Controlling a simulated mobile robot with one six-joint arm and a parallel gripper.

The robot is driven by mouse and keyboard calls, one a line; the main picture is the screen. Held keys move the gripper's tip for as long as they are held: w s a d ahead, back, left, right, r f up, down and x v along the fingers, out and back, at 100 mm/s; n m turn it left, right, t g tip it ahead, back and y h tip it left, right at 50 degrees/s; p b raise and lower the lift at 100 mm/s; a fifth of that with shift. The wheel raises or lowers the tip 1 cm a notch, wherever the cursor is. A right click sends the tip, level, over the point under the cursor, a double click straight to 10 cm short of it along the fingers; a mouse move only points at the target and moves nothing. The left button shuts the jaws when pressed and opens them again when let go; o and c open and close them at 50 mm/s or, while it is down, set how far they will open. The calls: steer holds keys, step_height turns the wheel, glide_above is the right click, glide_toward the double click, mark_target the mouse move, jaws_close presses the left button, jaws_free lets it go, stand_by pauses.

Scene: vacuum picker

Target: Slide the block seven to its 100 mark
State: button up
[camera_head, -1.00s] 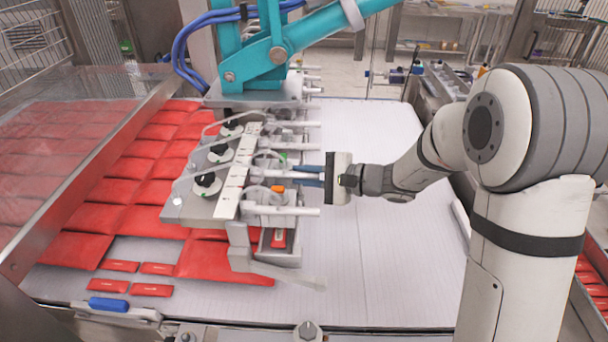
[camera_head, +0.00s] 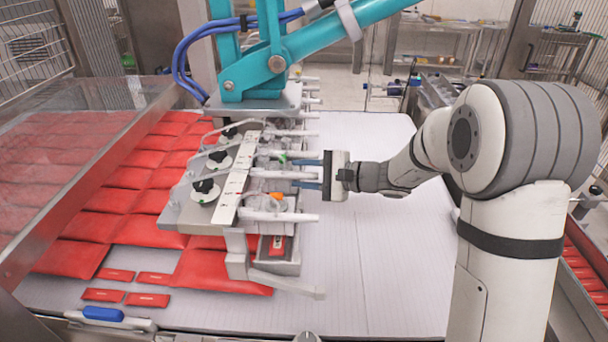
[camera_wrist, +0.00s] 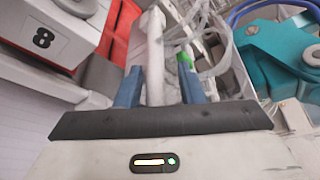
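The vacuum picker's white scale (camera_head: 238,175) runs along its top, with marks too small to read. A row of pale rods and fittings sticks out to its right. My gripper (camera_head: 307,174) is at the right side of this row, its two blue fingers spread apart. In the wrist view my gripper (camera_wrist: 160,85) has a pale rod (camera_wrist: 154,55) between its fingers, with a gap on the right side. A block numbered 8 (camera_wrist: 60,30) shows at upper left. I cannot make out a number seven on any block. A green fitting (camera_wrist: 185,60) is near the right finger.
Red packs (camera_head: 120,200) cover the left of the pale conveyor (camera_head: 390,240); its right side is clear. The teal picker arm (camera_head: 310,45) with blue hoses stands above the picker. A clear guard panel (camera_head: 70,150) is at the left.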

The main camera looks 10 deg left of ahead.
steer(key=shift+s+d, duration=0.1)
steer(key=shift+d, duration=0.15)
steer(key=b+v, duration=0.2)
steer(key=v, duration=0.5)
steer(key=shift+d, duration=0.2)
